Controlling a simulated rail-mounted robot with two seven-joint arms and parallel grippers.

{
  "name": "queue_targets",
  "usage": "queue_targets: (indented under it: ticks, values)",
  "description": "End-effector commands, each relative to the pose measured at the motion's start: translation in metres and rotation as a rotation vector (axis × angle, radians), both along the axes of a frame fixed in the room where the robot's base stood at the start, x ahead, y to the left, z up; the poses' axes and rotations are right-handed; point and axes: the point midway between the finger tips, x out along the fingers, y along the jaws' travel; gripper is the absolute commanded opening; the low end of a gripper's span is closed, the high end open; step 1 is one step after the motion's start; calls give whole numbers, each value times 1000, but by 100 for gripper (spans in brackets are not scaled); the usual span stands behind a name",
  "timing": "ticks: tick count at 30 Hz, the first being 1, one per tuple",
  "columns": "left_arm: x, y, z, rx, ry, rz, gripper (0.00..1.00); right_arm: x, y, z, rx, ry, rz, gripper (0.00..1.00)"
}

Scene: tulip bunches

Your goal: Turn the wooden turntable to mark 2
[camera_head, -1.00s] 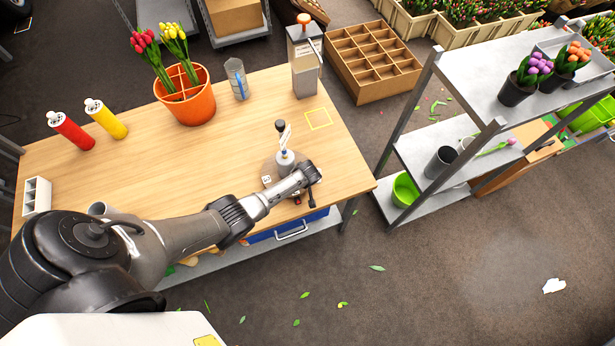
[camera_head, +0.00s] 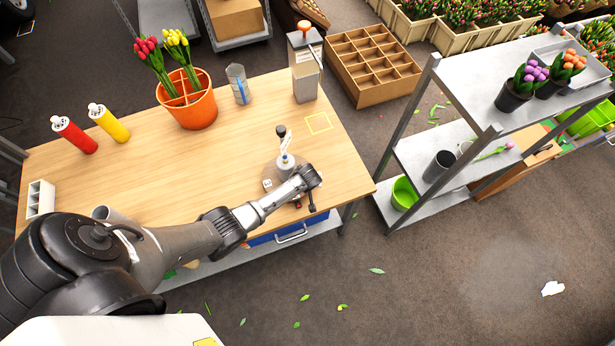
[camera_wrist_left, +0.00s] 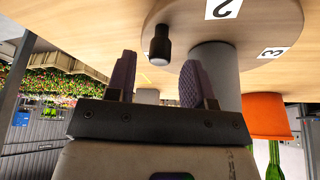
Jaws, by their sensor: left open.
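The round wooden turntable (camera_head: 272,173) sits near the right front part of the workbench, partly hidden by my left arm. In the left wrist view, which is upside down, its disc (camera_wrist_left: 185,15) carries white labels reading 2 (camera_wrist_left: 223,8) and 3 (camera_wrist_left: 272,53). A grey post (camera_wrist_left: 216,66) stands at its middle. A black peg (camera_wrist_left: 160,46) stands on the disc near its rim. My left gripper (camera_wrist_left: 160,72) is open, its two purple pads on either side of the peg in the picture; contact cannot be seen. My right gripper is not in view.
The workbench (camera_head: 210,160) holds an orange pot of tulips (camera_head: 190,108), red (camera_head: 75,135) and yellow (camera_head: 108,123) bottles, a clear container (camera_head: 238,85) and a grey dispenser (camera_head: 304,75). Free tabletop lies left of the turntable. A metal shelf (camera_head: 480,85) stands right.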

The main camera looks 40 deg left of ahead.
Motion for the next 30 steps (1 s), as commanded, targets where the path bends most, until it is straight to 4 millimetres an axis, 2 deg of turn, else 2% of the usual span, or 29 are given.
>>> queue_targets:
  ticks: [3,15,21,30]
  values:
    - [-7,-6,23,-1,-2,0,48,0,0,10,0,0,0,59]
    - [-22,-21,74,-1,-2,0,48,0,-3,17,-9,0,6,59]
    - [-27,-25,88,0,0,0,48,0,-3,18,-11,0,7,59]
    - [-28,-27,92,0,0,0,48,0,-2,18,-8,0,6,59]
